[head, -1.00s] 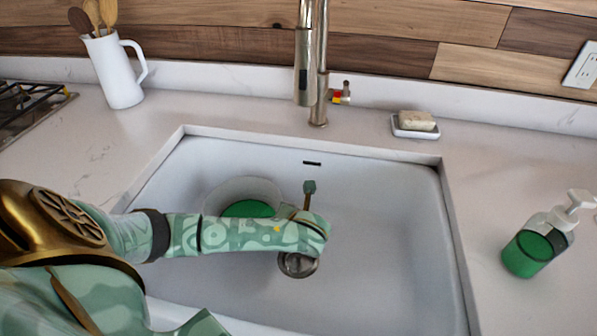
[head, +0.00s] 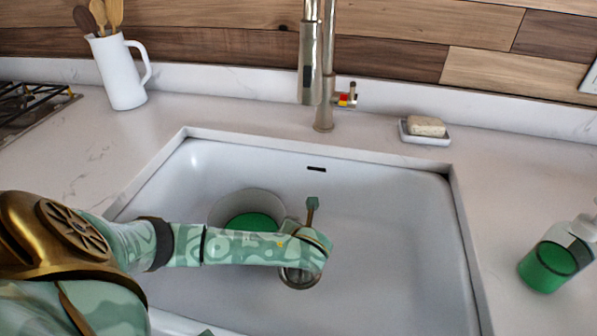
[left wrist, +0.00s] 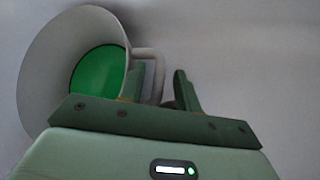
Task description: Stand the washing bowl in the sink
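The washing bowl (head: 223,208) is pale, with a green inside. It stands on the floor of the sink (head: 390,235), left of centre, partly hidden behind my left forearm. In the left wrist view the bowl (left wrist: 42,70) is at the upper left, with a loop handle (left wrist: 158,70) on its right side. My left gripper (left wrist: 160,88) is open, its two fingers apart with a gap between them. The handle shows in or just behind this gap, and I cannot tell if a finger touches it.
A faucet (head: 322,75) rises behind the sink. A soap dish (head: 426,137) and a green soap bottle (head: 550,262) are on the right counter, a white jug with utensils (head: 120,75) on the left. The right half of the sink is clear.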

